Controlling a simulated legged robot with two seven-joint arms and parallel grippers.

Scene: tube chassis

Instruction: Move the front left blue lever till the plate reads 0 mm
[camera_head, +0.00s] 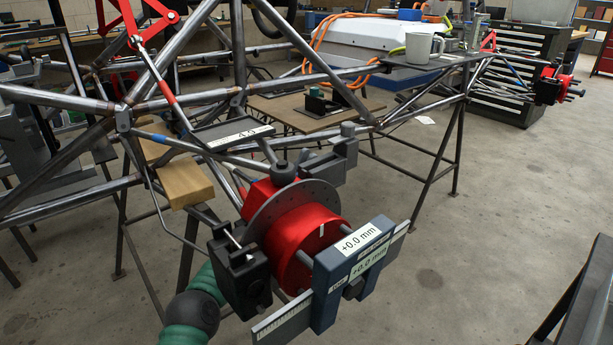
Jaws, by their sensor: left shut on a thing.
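A blue plate gauge (327,283) with a grey ruler bar stands in front of the red hub (300,232). My left gripper (240,268), black on a green arm, is at the left side of the hub, close to the disc. It is shut on what seems to be the lever, of which little shows. The jaws hide the held part, and I cannot make out its blue colour. A blue-banded rod (160,139) runs on the chassis further up left. My right gripper is not in view.
The steel tube chassis (160,100) fills the upper left. A wooden block (184,183) lies by its lower tubes. A grey tray with a white label (230,134) sits above the hub. A white mug (419,47) stands at the back.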

